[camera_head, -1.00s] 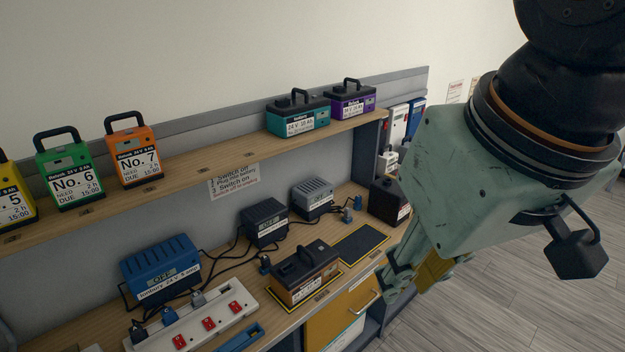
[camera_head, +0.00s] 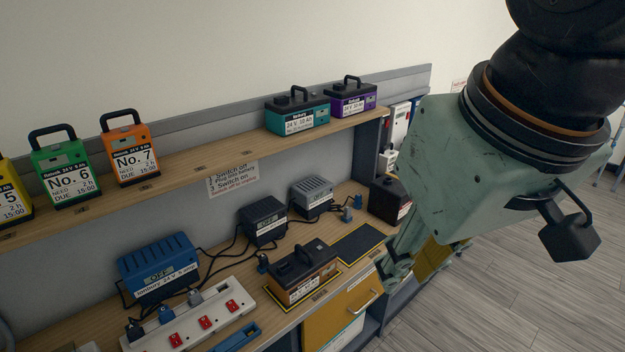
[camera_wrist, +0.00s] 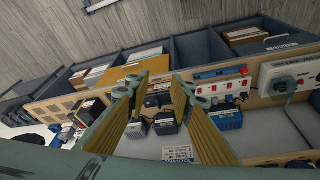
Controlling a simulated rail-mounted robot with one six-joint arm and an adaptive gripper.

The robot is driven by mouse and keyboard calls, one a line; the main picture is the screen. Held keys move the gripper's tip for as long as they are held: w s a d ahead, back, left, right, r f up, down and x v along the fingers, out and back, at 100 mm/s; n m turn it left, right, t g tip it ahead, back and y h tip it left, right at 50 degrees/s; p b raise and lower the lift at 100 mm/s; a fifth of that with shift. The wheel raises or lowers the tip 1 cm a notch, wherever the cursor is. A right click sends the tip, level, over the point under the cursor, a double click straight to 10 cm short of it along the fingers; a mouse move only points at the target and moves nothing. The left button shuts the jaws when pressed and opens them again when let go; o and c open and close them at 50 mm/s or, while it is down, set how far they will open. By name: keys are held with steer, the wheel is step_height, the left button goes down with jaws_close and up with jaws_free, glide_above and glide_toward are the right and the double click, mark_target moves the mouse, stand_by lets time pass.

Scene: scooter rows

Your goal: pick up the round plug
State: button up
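Small plugs lie on the bench in the head view: a dark blue plug (camera_head: 263,263) left of the brown-and-black battery, a grey plug (camera_head: 346,214) and a blue plug (camera_head: 358,202) by the grey charger. More plugs (camera_head: 195,298) stand in the white power strip. They are too small for me to tell which is round. My gripper (camera_wrist: 160,85) is open and empty in the wrist view, its yellow-padded fingers spread apart. In the head view my gripper (camera_head: 408,264) is at the bench's front edge, partly hidden by my wrist, apart from these plugs.
The brown-and-black battery (camera_head: 303,272) and a dark mat (camera_head: 358,243) lie near the front edge. Chargers (camera_head: 263,222) stand behind, with cables across the bench. A black box (camera_head: 389,200) stands at the right. The shelf (camera_head: 215,158) with batteries overhangs the back.

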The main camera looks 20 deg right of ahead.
steer(key=w+d+r+n+h, duration=0.1)
steer(key=w+d+n, duration=0.2)
steer(key=w, duration=0.7)
steer(key=w+d+r+n+h, duration=0.1)
steer(key=w+d+n, duration=0.15)
steer(key=w, duration=0.65)
steer(key=n+h+p, duration=0.3)
steer(key=n, duration=1.7)
glide_above(359, 195)
steer(key=s+a, duration=0.2)
steer(key=a, duration=0.1)
step_height(359, 195, down, 37)
steer(key=shift+s+a+f, duration=0.15)
steer(key=shift+s, duration=0.05)
steer(key=shift+f+m, duration=0.1)
steer(key=shift+m, duration=0.15)
steer(key=shift+b+x, duration=0.35)
steer(key=shift+x, duration=0.7)
